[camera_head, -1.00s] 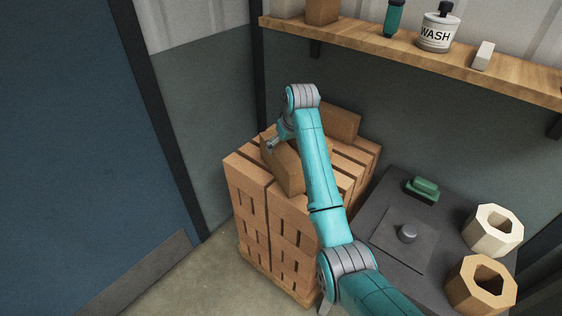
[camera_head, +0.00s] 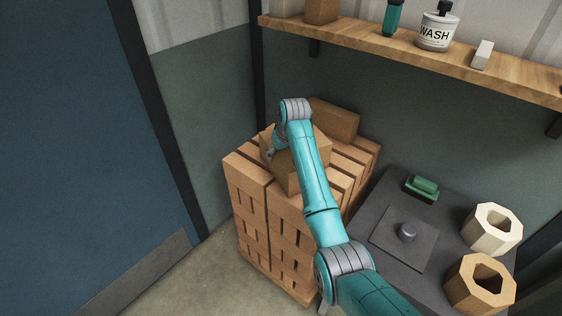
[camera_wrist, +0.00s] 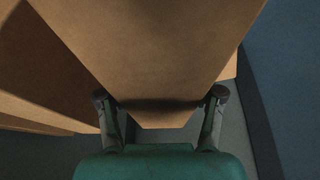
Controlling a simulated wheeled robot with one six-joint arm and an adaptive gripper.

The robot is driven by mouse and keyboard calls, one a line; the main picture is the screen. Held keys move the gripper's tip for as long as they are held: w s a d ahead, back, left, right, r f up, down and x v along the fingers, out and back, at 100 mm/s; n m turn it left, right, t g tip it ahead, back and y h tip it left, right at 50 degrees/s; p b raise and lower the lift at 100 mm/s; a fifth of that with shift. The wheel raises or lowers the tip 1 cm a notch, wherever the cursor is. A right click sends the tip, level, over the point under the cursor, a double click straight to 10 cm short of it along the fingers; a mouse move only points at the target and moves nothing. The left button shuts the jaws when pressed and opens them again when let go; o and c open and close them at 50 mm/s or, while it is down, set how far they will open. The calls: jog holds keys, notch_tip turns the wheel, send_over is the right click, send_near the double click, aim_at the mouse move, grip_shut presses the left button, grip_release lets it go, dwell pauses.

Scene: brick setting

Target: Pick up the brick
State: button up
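The brown brick (camera_head: 280,170) lies at an angle on top of a stack of bricks in the head view, partly hidden by my arm. In the wrist view the brick (camera_wrist: 160,55) fills the upper middle and narrows down between the two fingers. My gripper (camera_wrist: 160,96) is spread wide, with one finger at each side of the brick. I cannot tell whether the fingers touch it. In the head view my gripper (camera_head: 272,154) is at the brick's left side, and its far side is hidden.
The brick stack (camera_head: 265,230) stands on a pallet. Another brown brick (camera_head: 335,120) lies at its back. A dark table (camera_head: 375,200) on the right holds a green item and two octagonal blocks. A wooden shelf (camera_head: 420,65) is above. Open floor lies left.

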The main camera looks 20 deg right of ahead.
jog(key=c, duration=0.8)
jog(key=shift+w+r, duration=0.1)
grip_shut()
jog(key=shift+r, duration=0.15)
